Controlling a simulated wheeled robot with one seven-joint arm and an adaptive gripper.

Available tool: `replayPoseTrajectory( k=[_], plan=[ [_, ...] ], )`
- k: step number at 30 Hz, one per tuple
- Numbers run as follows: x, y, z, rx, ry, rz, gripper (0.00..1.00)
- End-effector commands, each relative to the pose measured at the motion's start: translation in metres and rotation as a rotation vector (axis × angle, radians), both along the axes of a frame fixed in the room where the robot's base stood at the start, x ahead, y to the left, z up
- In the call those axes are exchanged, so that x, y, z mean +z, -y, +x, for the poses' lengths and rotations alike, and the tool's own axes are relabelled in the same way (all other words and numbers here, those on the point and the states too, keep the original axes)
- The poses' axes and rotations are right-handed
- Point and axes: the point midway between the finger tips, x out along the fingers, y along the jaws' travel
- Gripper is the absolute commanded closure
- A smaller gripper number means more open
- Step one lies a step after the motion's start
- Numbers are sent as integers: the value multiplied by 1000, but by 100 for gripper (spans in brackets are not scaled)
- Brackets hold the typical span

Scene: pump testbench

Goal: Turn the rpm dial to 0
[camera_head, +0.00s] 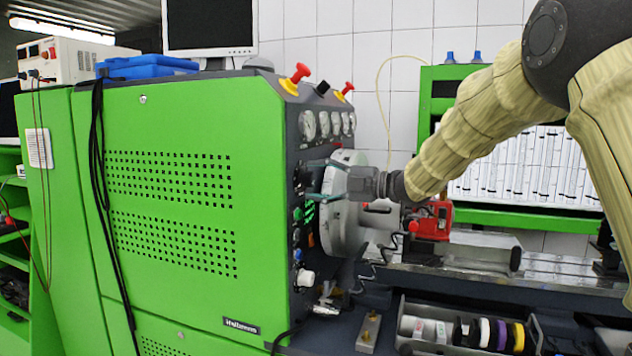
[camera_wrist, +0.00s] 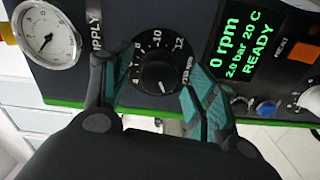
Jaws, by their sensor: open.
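A round black dial (camera_wrist: 158,70) with white numbers, 8, 10 and 12 among them, is on the dark panel in the wrist view. A small light mark shows near the lower edge of its knob. The small print beside it is not clear enough to name it. My gripper (camera_wrist: 156,80) is open, its teal-padded fingers on either side of the dial; contact cannot be told. In the head view my gripper (camera_head: 314,180) reaches the panel side of the green bench, where the dial cannot be made out. The display (camera_wrist: 240,45) reads 0 rpm, 2.0 bar, 20 C, READY in green.
A pressure gauge (camera_wrist: 46,35) is left of the dial. A blue button (camera_wrist: 266,108), an orange button (camera_wrist: 303,52) and a white knob (camera_wrist: 311,98) are to the right. A large grey disc (camera_head: 343,215) stands close beside the panel, near my gripper.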

Motion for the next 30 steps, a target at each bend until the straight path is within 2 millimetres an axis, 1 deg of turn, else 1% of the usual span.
replayPoseTrajectory(
  k=[12,18,23,30],
  plan=[
    [1,70,-22,-2,0,3,42],
    [0,95,-30,-2,-2,1,42],
    [0,105,-34,0,0,2,42],
    [0,106,-35,0,-1,1,42]
  ],
)
